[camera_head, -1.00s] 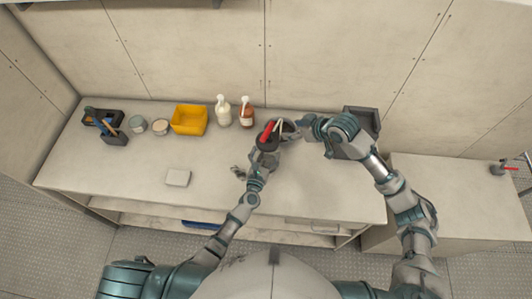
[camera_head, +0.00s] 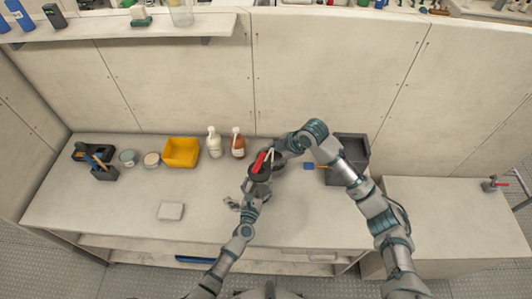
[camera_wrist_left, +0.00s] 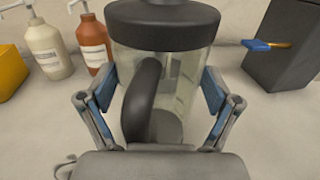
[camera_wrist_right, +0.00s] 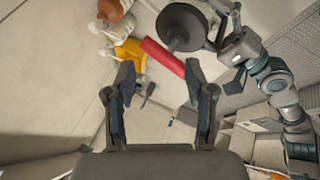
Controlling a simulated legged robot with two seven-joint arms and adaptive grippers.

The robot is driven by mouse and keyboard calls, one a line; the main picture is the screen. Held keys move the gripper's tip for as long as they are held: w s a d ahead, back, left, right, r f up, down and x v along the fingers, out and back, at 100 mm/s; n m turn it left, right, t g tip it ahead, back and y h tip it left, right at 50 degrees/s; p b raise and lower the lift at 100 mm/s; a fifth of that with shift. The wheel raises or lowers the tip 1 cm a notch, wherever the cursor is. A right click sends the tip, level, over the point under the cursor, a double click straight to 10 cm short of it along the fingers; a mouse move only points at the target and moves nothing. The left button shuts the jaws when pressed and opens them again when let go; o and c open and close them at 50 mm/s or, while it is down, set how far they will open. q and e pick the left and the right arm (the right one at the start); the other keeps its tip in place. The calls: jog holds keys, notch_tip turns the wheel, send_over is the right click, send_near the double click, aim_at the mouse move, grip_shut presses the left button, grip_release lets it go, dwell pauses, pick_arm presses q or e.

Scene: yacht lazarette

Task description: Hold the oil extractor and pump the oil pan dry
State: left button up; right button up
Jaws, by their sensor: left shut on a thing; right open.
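The oil extractor (camera_head: 260,171) stands on the bench, with a black lid and a red pump handle (camera_head: 264,158). In the left wrist view its clear body (camera_wrist_left: 188,62) and curved dark handle sit between my left fingers. My left gripper (camera_wrist_left: 155,92) is shut on the extractor. My right gripper (camera_wrist_right: 162,92) is open and empty; the red handle (camera_wrist_right: 163,57) and round black lid (camera_wrist_right: 182,27) lie just beyond its fingertips, apart from them. In the head view my right gripper (camera_head: 281,149) is beside the extractor's top, partly hidden by its arm. I cannot make out an oil pan.
White (camera_head: 214,145) and brown (camera_head: 238,146) pump bottles and a yellow bin (camera_head: 181,153) stand behind left. A dark grey box (camera_head: 349,148) and a blue item (camera_head: 309,166) are on the right. A pale block (camera_head: 171,211) lies front left. The bench's front right is clear.

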aim_at(260, 160)
jog(key=shift+w+a+f+n+g+h, duration=0.15)
jog(key=shift+a+f+n+g+h, duration=0.2)
jog(key=shift+a+f+n, duration=1.05)
jog(key=shift+w+a+f+n+g+h, duration=0.25)
jog(key=shift+a+f+n, duration=0.5)
jog(key=shift+n, duration=1.4)
jog(key=shift+w+a+f+n+g+h, duration=0.1)
jog(key=shift+a+f+n+g+h, duration=0.25)
jog(key=shift+a+f+n, duration=0.8)
jog(key=shift+d+f+n, duration=0.2)
jog(key=shift+d+n, duration=0.2)
jog(key=shift+n, duration=0.2)
jog(key=shift+r, duration=0.1)
grip_shut()
